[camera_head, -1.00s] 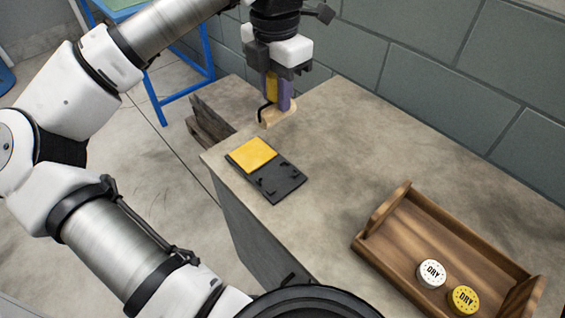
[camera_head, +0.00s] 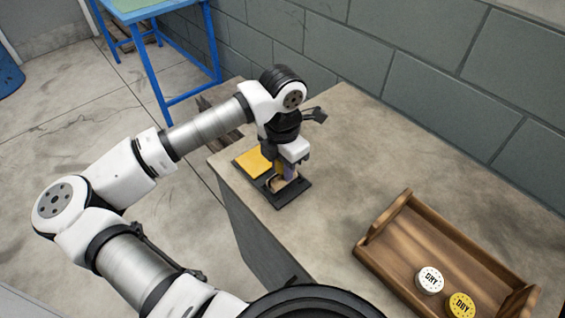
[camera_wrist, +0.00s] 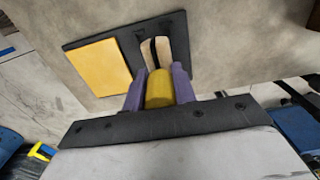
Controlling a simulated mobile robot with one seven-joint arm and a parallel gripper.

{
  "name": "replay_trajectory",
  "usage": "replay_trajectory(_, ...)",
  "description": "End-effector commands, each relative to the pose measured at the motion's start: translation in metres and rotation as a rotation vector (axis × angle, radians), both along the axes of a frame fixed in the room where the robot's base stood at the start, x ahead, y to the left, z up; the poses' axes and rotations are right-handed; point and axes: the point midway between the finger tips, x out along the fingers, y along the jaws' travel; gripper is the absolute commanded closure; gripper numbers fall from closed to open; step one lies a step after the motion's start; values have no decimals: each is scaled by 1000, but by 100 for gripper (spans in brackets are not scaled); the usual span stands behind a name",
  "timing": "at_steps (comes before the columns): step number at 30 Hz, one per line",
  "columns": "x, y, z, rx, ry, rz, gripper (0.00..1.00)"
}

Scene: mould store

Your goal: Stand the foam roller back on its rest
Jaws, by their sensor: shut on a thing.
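The foam roller has a yellow handle (camera_wrist: 159,88), a black wire and a pale roller head (camera_head: 277,184); the head also shows in the wrist view (camera_wrist: 155,64). My gripper (camera_head: 284,172) is shut on the yellow handle, with one purple finger on each side of it, and points down. The rest appears to be the black plate (camera_head: 294,194) with a yellow pad (camera_head: 253,161) on its left end. The roller head is over the black part, beside the pad. I cannot tell whether it touches the plate. Part of the plate is hidden behind my gripper.
A wooden tray (camera_head: 369,228) stands at the right of the bench (camera_head: 345,140), holding a white DRY disc (camera_head: 429,280) and a yellow DRY disc (camera_head: 461,305). The bench between plate and tray is clear. A block wall (camera_head: 430,75) runs behind; a blue-framed table (camera_head: 150,75) stands at the back left.

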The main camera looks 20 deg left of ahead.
Motion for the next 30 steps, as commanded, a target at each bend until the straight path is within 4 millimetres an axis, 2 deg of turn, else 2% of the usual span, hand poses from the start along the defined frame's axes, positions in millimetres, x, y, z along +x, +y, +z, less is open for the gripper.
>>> replay_trajectory(14, 0, 0, -6, 2, -1, 0, 98)
replay_trajectory(15, 0, 0, -5, 2, -1, 0, 71)
replay_trajectory(19, 0, 0, -4, 1, -1, 0, 54)
replay_trajectory(20, 0, 0, -4, 1, -1, 0, 51)
replay_trajectory(30, 0, 0, -1, 1, -1, -1, 51)
